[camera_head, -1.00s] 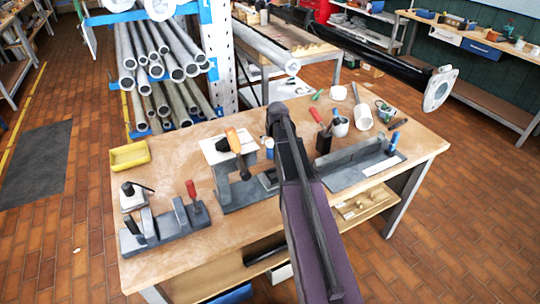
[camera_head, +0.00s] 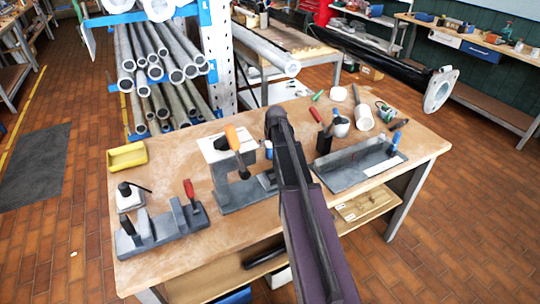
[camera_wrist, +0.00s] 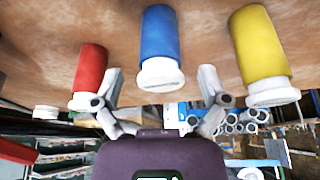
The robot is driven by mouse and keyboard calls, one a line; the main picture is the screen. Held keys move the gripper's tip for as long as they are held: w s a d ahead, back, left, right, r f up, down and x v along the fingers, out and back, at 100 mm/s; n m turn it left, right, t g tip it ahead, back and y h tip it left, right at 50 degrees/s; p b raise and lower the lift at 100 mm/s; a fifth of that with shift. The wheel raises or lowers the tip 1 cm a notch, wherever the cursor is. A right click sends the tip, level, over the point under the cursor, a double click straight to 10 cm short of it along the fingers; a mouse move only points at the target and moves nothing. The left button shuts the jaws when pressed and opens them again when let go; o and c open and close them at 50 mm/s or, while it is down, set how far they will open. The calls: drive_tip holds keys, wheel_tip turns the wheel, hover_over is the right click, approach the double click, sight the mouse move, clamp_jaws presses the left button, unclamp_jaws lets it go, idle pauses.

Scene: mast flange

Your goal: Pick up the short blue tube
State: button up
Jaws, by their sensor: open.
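In the wrist view the short blue tube (camera_wrist: 160,45) has a white end and stands against the brown tabletop, which fills the top of that picture. A red tube (camera_wrist: 90,70) is on its left and a yellow tube (camera_wrist: 260,50) on its right. My gripper (camera_wrist: 161,88) is open and empty. Its two fingers are spread to either side of the blue tube's white end, and I cannot tell how far short of it they are. In the head view my arm hides the gripper; a small blue item (camera_head: 269,150) beside the arm may be the blue tube.
The workbench (camera_head: 185,165) carries a yellow tray (camera_head: 128,156), a fixture with a red handle (camera_head: 160,228), an orange-handled tool (camera_head: 235,142) and a grey channel fixture (camera_head: 355,167). Cups and tools stand at the back right. A rack of pipes (camera_head: 155,75) is behind.

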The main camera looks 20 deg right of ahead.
drive_tip(key=shift+b+x, duration=0.95)
drive_tip(key=shift+x, duration=0.4)
drive_tip(key=c, duration=1.3)
